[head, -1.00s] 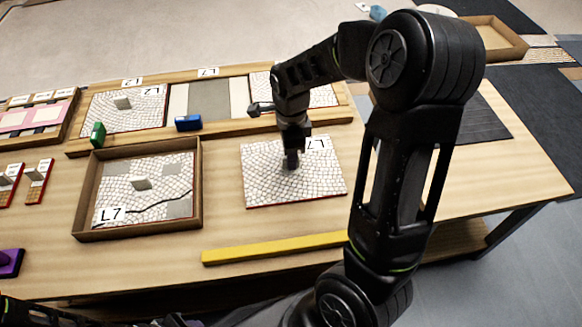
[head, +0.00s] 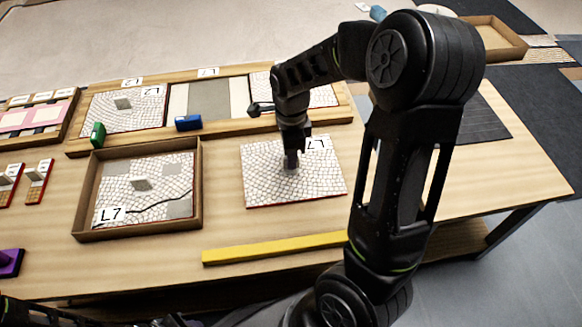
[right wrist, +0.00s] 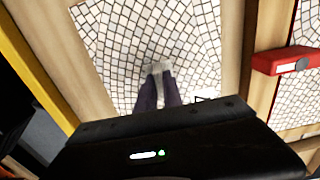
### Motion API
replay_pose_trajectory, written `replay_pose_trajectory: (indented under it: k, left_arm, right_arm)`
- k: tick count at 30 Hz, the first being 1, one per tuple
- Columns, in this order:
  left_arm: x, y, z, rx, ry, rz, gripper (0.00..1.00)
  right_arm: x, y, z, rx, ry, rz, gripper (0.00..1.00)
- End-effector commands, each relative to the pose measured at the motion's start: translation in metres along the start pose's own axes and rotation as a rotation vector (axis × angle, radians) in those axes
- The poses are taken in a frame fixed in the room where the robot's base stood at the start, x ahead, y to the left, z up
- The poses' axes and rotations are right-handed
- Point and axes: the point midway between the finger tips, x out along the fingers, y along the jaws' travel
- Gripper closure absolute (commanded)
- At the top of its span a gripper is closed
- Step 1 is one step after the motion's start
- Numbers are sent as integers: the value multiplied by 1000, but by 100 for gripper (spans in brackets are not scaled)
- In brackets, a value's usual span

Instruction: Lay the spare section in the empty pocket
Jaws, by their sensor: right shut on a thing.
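The spare section (head: 262,185) is a white cobble-pattern mosaic panel labelled L7, lying at the middle of the table. My right gripper (head: 291,160) is over its middle. In the right wrist view, the fingers (right wrist: 160,84) are shut on the grey knob of the section (right wrist: 115,45). I cannot tell whether the section is lifted off the table. The long wooden frame (head: 240,126) behind it has an empty pocket (head: 209,100) in its middle, with a grey floor between pale strips. Mosaic panels fill the pockets on either side. My left gripper is not in view.
A brown tray (head: 197,190) at left holds a cracked L7 panel with grey patches. A green block (head: 98,134) and a blue block (head: 188,122) sit on the frame's front rail. A yellow bar (head: 275,248) lies along the front. A red block (right wrist: 283,60) shows beside the section.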

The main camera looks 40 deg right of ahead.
Motion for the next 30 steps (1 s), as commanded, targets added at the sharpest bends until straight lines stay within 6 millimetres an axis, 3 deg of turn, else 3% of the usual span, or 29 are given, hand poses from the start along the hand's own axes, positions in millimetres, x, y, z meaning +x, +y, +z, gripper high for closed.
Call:
replay_pose_trajectory:
  k: [19, 23, 30]
  left_arm:
    - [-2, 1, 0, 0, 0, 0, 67]
    - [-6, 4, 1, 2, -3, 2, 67]
    - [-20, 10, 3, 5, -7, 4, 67]
  right_arm:
    - [-5, -1, 0, 0, -1, -3, 100]
    - [-18, -1, 1, -1, -2, -5, 100]
    - [-62, -1, 1, 0, -3, -6, 100]
